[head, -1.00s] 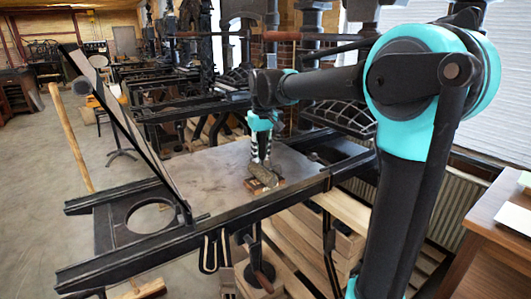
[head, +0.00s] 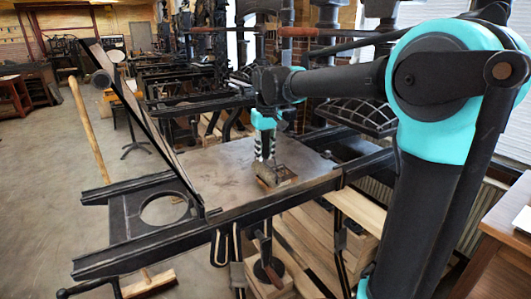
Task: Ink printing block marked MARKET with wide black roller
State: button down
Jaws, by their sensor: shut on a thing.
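My gripper (head: 265,158), turquoise with striped black-and-white fingers, points down over the flat metal press bed (head: 215,165). It is shut on the roller (head: 267,174), a short dark cylinder just below the fingertips. The roller lies over the left part of a small brown printing block (head: 287,181) that rests near the bed's front edge. The roller appears to touch the block, but I cannot be sure. The block's lettering is too small to read, and part of its face is hidden by the roller.
A slanted black frame (head: 140,120) rises at the bed's left, beside a long wooden handle (head: 88,130). Black rails (head: 160,247) run along the front. More presses stand behind. A wooden table (head: 505,240) is at the right. Bare bed lies left of the block.

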aim_at(264, 139)
jog(key=shift+w+d, duration=2.75)
jog(key=shift+d, duration=1.3)
jog(key=shift+s+a, duration=0.95)
jog(key=shift+a, duration=0.45)
jog(key=shift+s+a, duration=1)
jog(key=shift+a, duration=0.4)
jog(key=shift+s+a, duration=0.95)
jog(key=shift+a, duration=0.45)
jog(key=shift+r, duration=2.45)
jog(key=shift+f, duration=0.1)
jog(key=shift+f, duration=1.95)
jog(key=shift+f, duration=0.4)
